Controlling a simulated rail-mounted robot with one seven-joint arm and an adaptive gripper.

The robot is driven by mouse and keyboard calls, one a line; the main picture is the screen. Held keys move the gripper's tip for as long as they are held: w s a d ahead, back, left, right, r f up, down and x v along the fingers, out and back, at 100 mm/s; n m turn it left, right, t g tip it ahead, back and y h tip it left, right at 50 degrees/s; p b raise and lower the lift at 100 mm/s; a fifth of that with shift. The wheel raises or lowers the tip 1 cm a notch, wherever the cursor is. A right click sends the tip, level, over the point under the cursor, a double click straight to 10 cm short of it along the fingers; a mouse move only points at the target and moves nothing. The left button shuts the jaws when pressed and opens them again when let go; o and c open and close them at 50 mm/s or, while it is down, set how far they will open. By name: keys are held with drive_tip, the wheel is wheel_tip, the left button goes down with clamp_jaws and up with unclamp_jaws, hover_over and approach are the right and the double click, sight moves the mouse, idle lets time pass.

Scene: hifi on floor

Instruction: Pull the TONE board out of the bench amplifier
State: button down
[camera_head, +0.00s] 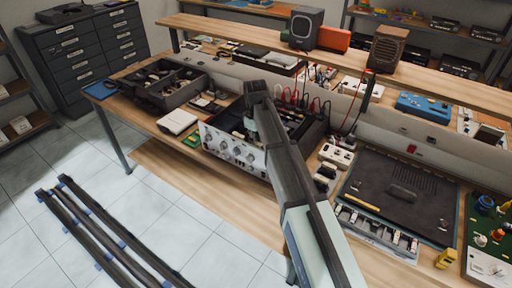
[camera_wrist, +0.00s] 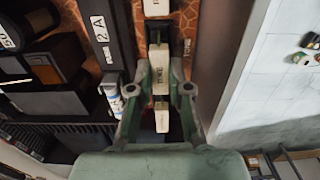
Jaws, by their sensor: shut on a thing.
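The bench amplifier (camera_head: 232,150) stands open-topped on the workbench, its pale front panel with several knobs facing the aisle. My gripper (camera_wrist: 158,88) reaches down into it. In the wrist view its two green fingers are closed on either side of the TONE board (camera_wrist: 158,72), which shows as a narrow pale label edge between the fingertips. The lettering is small but looks like TONE. Another pale-labelled board (camera_wrist: 157,8) stands in line beyond it, and another pale tab (camera_wrist: 162,121) shows nearer the palm. In the head view my arm hides the fingertips and the board.
Inside the amplifier a black block marked 2A (camera_wrist: 101,28) stands left of the fingers. The amplifier's side wall (camera_wrist: 213,60) rises close on the right. A black mat (camera_head: 400,195) lies right on the bench; an open dark toolbox (camera_head: 165,85) stands left. A shelf (camera_head: 330,60) overhangs the back.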

drive_tip(key=shift+r, duration=0.15)
idle(0.3)
drive_tip(key=shift+r+p, duration=2.3)
drive_tip(key=shift+r, duration=1.4)
drive_tip(key=shift+f+b, duration=0.25)
drive_tip(key=shift+b, duration=0.1)
